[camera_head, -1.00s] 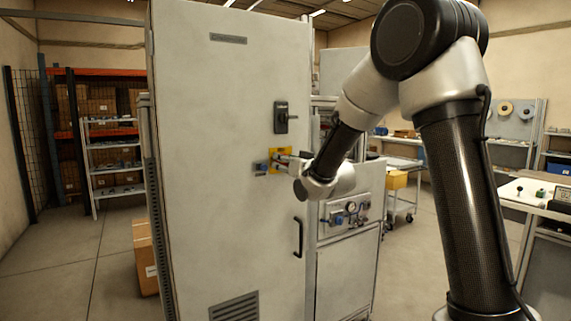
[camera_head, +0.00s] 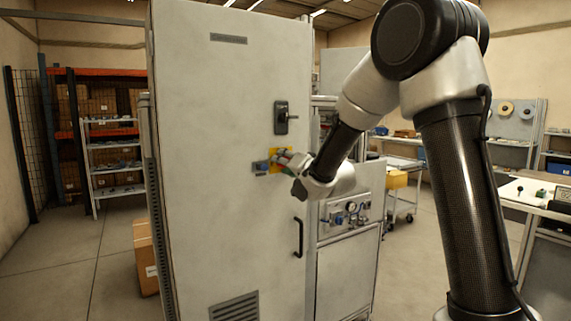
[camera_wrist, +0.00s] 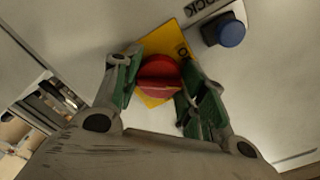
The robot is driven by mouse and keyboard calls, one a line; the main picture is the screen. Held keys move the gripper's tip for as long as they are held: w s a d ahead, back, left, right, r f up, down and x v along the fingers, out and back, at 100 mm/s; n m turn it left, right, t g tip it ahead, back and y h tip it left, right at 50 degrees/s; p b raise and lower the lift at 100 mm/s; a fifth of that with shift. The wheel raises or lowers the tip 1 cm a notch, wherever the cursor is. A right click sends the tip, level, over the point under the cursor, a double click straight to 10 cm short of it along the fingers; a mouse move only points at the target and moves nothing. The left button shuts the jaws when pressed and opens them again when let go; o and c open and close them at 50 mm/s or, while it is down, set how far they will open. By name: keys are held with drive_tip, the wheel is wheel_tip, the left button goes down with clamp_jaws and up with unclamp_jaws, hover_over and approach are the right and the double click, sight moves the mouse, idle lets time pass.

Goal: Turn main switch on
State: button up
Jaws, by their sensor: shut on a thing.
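The main switch is a red rotary knob (camera_wrist: 158,80) on a yellow plate (camera_wrist: 153,102), mounted on the door of a tall grey cabinet (camera_head: 225,120). In the wrist view my gripper (camera_wrist: 158,82) has its green-padded fingers on either side of the knob and is shut on it. The knob's grip bar lies between the fingers and looks slightly tilted in the picture. In the head view my gripper (camera_head: 287,163) is at the door and hides most of the knob; part of the yellow plate (camera_head: 274,154) shows.
A blue button (camera_wrist: 231,33) sits beside the yellow plate, under a label reading "OCK". A black door latch (camera_head: 281,118) is above, and a black handle (camera_head: 299,237) is below. A panel with gauges (camera_head: 347,213) stands right of the cabinet.

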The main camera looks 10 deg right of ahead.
drive_tip(key=m, duration=1)
drive_tip(key=shift+r, duration=0.15)
drive_tip(key=shift+m, duration=0.4)
drive_tip(key=o, duration=1)
drive_tip(key=v, duration=1.2)
